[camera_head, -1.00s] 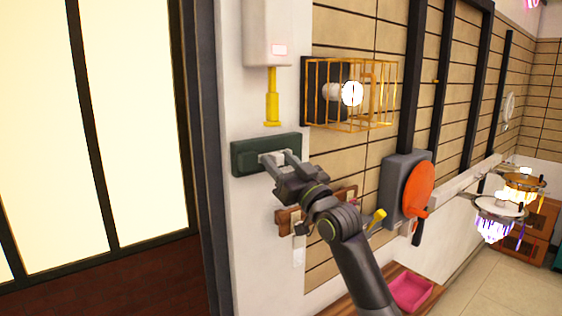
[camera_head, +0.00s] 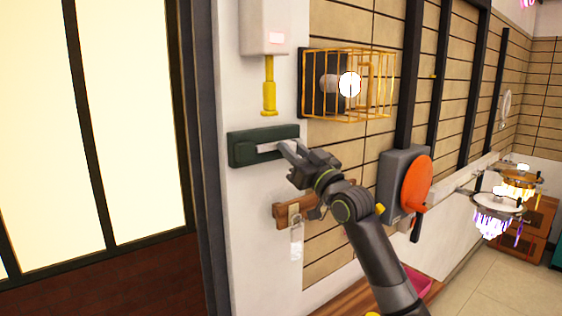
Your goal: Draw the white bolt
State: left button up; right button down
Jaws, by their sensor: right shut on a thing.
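A dark green bolt housing (camera_head: 243,149) is fixed to the white wall post, with a pale slot along its front. The white bolt (camera_head: 289,144) shows in small part at the right end of the housing, mostly hidden by my fingers. My right gripper (camera_head: 287,149) is shut on the white bolt there, its arm reaching up from below right. My left gripper is not in view.
A yellow plunger (camera_head: 269,86) hangs from a white box (camera_head: 264,27) above. A wire cage (camera_head: 377,87) with a lit bulb stands out upper right. A wooden bar (camera_head: 288,211) lies below, and an orange wheel (camera_head: 416,183) is right of my arm.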

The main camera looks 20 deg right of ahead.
jog(key=shift+w+d+f, duration=0.15)
jog(key=shift+d, duration=0.4)
jog(key=shift+a+r, duration=0.15)
jog(key=shift+r, duration=0.1)
jog(key=c, duration=1.5)
grip_release()
jog(key=o, duration=0.3)
jog(key=shift+d+f, duration=0.1)
jog(key=shift+d, duration=0.25)
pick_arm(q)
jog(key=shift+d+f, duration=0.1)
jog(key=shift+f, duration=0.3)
pick_arm(e)
jog(key=shift+a, duration=0.1)
